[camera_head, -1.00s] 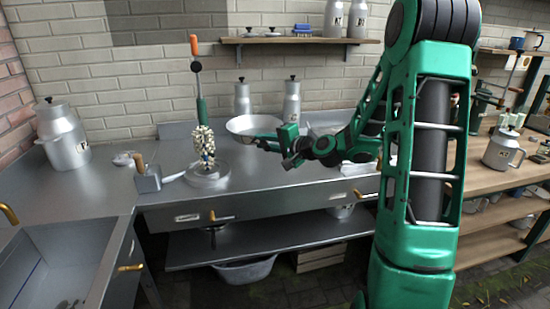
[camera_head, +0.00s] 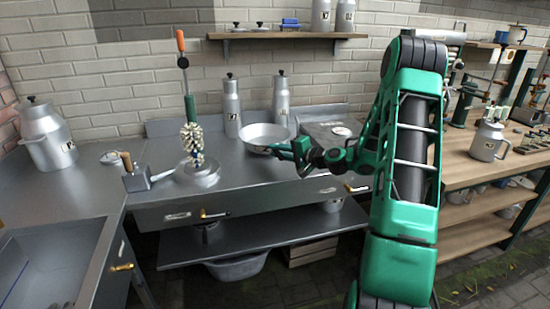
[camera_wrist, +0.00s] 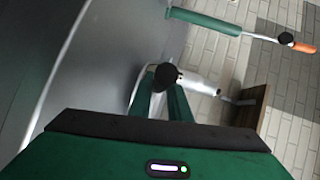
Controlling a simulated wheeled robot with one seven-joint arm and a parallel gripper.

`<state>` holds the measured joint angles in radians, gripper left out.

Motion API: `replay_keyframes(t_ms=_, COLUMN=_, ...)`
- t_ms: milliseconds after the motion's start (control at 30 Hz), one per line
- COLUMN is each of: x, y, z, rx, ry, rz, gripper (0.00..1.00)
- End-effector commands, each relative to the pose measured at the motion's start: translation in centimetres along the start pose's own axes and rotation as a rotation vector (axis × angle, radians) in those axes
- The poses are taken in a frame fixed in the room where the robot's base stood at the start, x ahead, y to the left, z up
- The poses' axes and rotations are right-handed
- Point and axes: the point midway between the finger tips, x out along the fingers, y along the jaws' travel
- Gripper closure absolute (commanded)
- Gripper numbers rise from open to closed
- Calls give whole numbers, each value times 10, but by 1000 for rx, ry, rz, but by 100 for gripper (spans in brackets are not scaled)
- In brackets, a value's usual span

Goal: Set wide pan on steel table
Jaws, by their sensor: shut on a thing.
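The wide pan (camera_head: 263,135) is a shallow, pale metal pan in the head view. It is over the back middle of the steel table (camera_head: 235,180), in front of two tall canisters. My gripper (camera_head: 285,150) is at its right front side, shut on it. I cannot tell whether the pan's bottom touches the table or is a little above it. In the wrist view, my green fingers (camera_wrist: 160,97) show near the middle; their grip on the pan is not clear there.
Tall canisters (camera_head: 232,105) (camera_head: 281,100) stand behind the pan. A stand with a beaded column (camera_head: 192,140) is to its left. A dark grey box-like item (camera_head: 315,130) is to its right. A wall shelf (camera_head: 285,35) hangs above.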

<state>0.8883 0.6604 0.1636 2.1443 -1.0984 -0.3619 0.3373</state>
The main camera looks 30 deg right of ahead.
Motion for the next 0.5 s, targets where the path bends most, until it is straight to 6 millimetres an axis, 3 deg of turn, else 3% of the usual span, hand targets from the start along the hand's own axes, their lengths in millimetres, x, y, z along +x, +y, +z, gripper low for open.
replay_keyframes(t_ms=133, x=4, y=16, z=2, rx=1, ry=0, rz=-1, gripper=100)
replay_keyframes(t_ms=467, x=4, y=18, z=2, rx=-1, ry=1, rz=-2, gripper=100)
replay_keyframes(t_ms=500, x=4, y=19, z=2, rx=0, ry=1, rz=0, gripper=78)
